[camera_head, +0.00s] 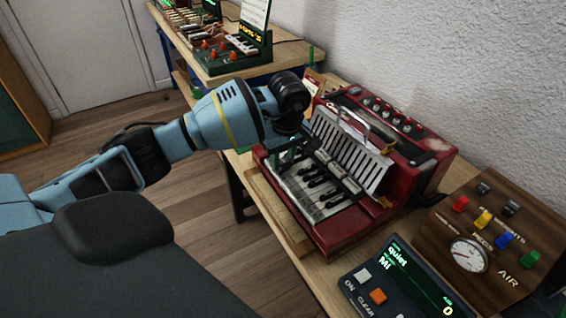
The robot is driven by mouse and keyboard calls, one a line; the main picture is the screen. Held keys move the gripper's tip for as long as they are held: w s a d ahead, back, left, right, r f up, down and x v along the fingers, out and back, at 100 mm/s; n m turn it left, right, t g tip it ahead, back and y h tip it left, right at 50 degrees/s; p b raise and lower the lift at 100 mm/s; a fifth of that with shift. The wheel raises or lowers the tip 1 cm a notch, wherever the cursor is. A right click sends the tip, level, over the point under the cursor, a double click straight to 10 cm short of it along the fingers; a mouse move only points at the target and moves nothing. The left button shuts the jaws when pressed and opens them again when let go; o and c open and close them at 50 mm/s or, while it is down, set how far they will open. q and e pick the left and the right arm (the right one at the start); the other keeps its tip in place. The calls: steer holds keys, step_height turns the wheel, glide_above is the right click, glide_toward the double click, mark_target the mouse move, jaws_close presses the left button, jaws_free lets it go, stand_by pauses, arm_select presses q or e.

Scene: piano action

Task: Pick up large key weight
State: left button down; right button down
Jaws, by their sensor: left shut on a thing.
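My left gripper (285,150) reaches in from the left over the back-left end of the keyboard (315,185) of a red accordion-like instrument (345,225). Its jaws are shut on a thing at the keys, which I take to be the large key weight. The gripper body and the dark wrist hide most of that thing, so its shape and whether it touches the keys cannot be told. My right gripper is not in view.
A wooden console with a dial (468,254) and coloured buttons stands at right. A dark display unit (400,280) sits in front of it. A green device (232,52) stands on the table behind. The textured wall bounds the right side. Wooden floor lies open at left.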

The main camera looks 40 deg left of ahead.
mark_target(282, 162)
arm_select(q)
steer(key=shift+r, duration=0.45)
steer(key=r, duration=0.2)
steer(key=shift+s+d+r, duration=0.35)
steer(key=shift+s, duration=0.05)
steer(key=s+d+r, duration=0.1)
steer(key=s+d, duration=0.8)
steer(key=s, duration=0.2)
steer(key=shift+s+d+r+b, duration=0.2)
steer(key=shift+s+b, duration=0.15)
steer(key=shift+b, duration=0.05)
